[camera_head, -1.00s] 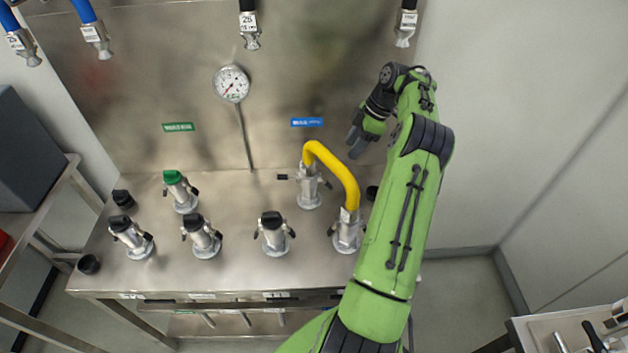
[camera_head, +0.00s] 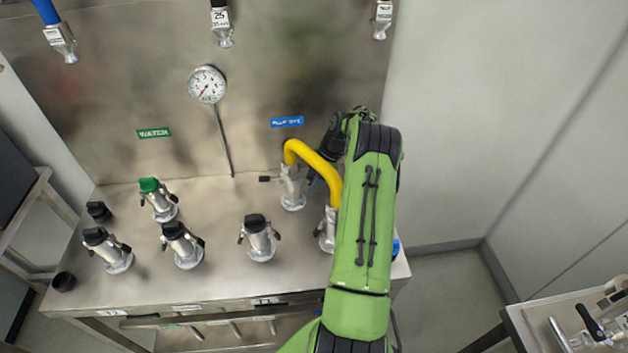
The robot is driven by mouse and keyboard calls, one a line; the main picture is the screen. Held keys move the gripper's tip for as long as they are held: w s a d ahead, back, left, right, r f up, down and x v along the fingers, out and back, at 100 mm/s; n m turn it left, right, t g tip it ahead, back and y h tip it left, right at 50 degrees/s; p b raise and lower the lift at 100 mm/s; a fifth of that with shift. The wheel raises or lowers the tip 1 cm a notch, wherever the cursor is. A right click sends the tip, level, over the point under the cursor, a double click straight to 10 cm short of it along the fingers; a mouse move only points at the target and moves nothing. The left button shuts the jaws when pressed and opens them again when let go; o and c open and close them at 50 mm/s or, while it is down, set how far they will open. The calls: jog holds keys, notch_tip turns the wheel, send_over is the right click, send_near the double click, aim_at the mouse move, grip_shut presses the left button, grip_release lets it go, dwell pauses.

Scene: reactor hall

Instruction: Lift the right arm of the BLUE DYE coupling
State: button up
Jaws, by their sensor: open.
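The blue label (camera_head: 287,122) on the back panel marks the BLUE DYE coupling (camera_head: 292,190), a silver upright fitting on the steel bench. A yellow hose (camera_head: 318,164) runs from its top to a second silver coupling (camera_head: 327,232) at the right. Its left arm (camera_head: 268,179) sticks out sideways. Its right arm is hard to make out, close to my gripper and behind the hose. My gripper (camera_head: 324,158) is open, just right of the BLUE DYE coupling and behind the yellow hose. My green arm hides part of it, and contact cannot be told.
Several black-capped couplings (camera_head: 258,238) and a green-capped one (camera_head: 158,200) stand to the left. A gauge (camera_head: 207,85) is on the back panel. Hose ends (camera_head: 222,25) hang above. A blue cap (camera_head: 396,248) lies right of my arm. A side bench (camera_head: 560,320) is at lower right.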

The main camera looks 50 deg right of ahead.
grip_shut()
jog(key=shift+r+g+h+b, duration=0.35)
jog(key=shift+g+h+b, duration=0.6)
jog(key=shift+h, duration=0.15)
jog(key=shift+s+d+r+g+h, duration=0.2)
jog(key=shift+r+g+h, duration=0.2)
jog(key=shift+g+h, duration=0.25)
grip_release()
